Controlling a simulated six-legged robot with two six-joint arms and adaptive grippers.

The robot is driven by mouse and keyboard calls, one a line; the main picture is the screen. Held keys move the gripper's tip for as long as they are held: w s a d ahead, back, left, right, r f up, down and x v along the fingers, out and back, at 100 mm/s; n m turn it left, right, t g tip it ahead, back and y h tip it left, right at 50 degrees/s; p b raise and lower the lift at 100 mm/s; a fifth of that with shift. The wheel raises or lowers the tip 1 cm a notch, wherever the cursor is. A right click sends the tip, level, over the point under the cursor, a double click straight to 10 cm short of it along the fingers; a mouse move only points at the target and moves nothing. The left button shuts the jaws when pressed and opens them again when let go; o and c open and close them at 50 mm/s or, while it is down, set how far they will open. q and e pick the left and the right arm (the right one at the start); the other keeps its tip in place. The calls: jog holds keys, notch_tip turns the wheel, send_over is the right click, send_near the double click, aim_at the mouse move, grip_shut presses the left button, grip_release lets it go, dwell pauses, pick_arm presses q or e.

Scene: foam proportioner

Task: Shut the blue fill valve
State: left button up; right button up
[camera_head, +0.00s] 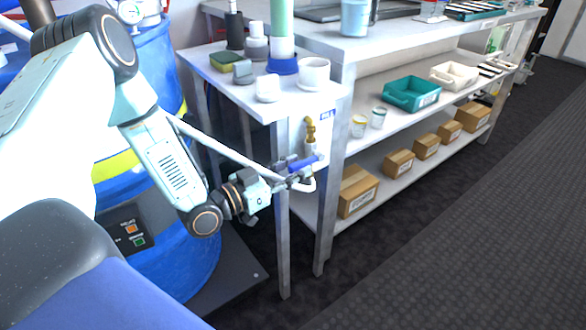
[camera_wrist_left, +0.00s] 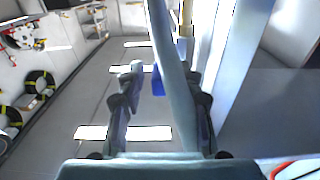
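The blue fill valve shows as a blue lever handle (camera_head: 303,162) below a brass tap (camera_head: 311,130) at the small bench's front corner. The handle lies roughly level in the head view. My left gripper (camera_head: 299,175) is at the handle, its fingers overlapping it in the picture. In the left wrist view the fingers (camera_wrist_left: 162,85) stand apart, and a blue piece (camera_wrist_left: 157,80) shows between them. I cannot tell whether a finger touches it. A pale hose (camera_wrist_left: 172,65) crosses between the fingers and hides part of the view. My right gripper is not in view.
A white hose (camera_head: 235,155) runs past my left wrist to the valve. The bench legs (camera_head: 328,215) stand close beside the gripper. A blue drum (camera_head: 180,262) stands to the left. Shelves with cartons (camera_head: 357,190) stand to the right, and floor (camera_head: 470,230) is open beyond.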

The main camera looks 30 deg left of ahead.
pick_arm(q)
jog(key=shift+v, duration=2.95)
jog(key=shift+s+a, duration=0.25)
jog(key=shift+s, duration=0.45)
notch_tip(320, 180, down, 9)
jog(key=s+d+n+g+y+p, duration=0.2)
jog(key=s+d+n+g+y, duration=0.15)
jog(key=n+g, duration=0.3)
jog(key=s+d+f+g+y+p, duration=0.1)
jog(key=s+d+g+p, duration=0.1)
jog(key=s, duration=0.5)
jog(key=s+d+f+m+g+y+p, duration=0.1)
jog(key=s+d+g+p, duration=0.1)
jog(key=s+g, duration=0.3)
jog(key=s+d+f+g+y+p, duration=0.1)
jog(key=s+d+g+p, duration=0.1)
jog(key=s, duration=0.9)
jog(key=shift+f+g+y, duration=0.35)
jog(key=shift+g, duration=0.3)
